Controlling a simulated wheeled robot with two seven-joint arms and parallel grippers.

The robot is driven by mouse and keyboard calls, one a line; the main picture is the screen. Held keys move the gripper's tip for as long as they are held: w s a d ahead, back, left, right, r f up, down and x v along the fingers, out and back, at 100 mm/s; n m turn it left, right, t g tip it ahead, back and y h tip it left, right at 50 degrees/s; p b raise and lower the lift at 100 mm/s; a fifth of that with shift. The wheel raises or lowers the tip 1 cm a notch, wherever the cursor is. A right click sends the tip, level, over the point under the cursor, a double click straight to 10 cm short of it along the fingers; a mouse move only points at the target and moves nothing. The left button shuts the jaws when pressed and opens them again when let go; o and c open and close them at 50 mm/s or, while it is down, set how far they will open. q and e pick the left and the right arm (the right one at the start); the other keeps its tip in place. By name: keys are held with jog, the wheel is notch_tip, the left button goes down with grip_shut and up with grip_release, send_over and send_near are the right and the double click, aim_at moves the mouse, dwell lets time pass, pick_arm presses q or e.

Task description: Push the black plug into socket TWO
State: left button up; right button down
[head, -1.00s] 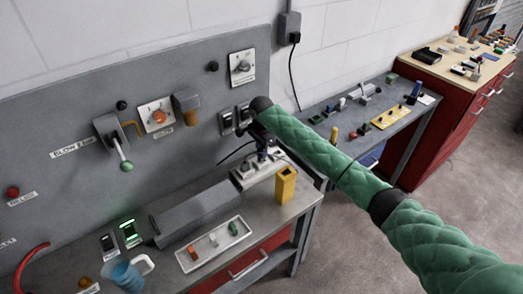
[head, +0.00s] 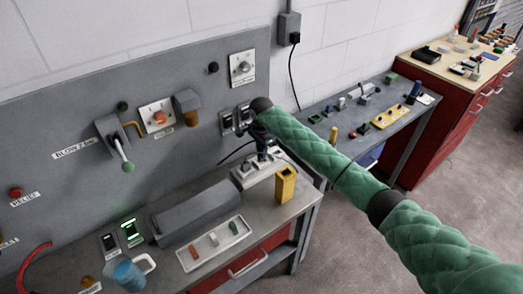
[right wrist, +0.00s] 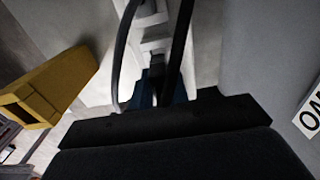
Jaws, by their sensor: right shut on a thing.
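A white socket strip (head: 243,178) stands on the grey bench, close to the wall panel. It also shows at the top of the right wrist view (right wrist: 151,18), with its sockets in a row. My right gripper (head: 262,152) points down over the strip, partly hidden by my green-sleeved forearm. In the right wrist view its blue fingers (right wrist: 158,98) are shut on the black plug (right wrist: 157,68), just over or at the strip. I cannot tell whether the plug touches a socket or which one lies below it. My left gripper is not in view.
A yellow open-topped block (head: 286,184) stands right beside the strip and shows in the right wrist view (right wrist: 48,90). Dark cables run past the gripper. A grey box (head: 196,211) and a white tray (head: 214,244) lie to the left. The panel (head: 190,75) rises close behind.

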jog(key=shift+f, duration=1.45)
dwell(0.6)
jog(key=c, duration=1.3)
grip_release()
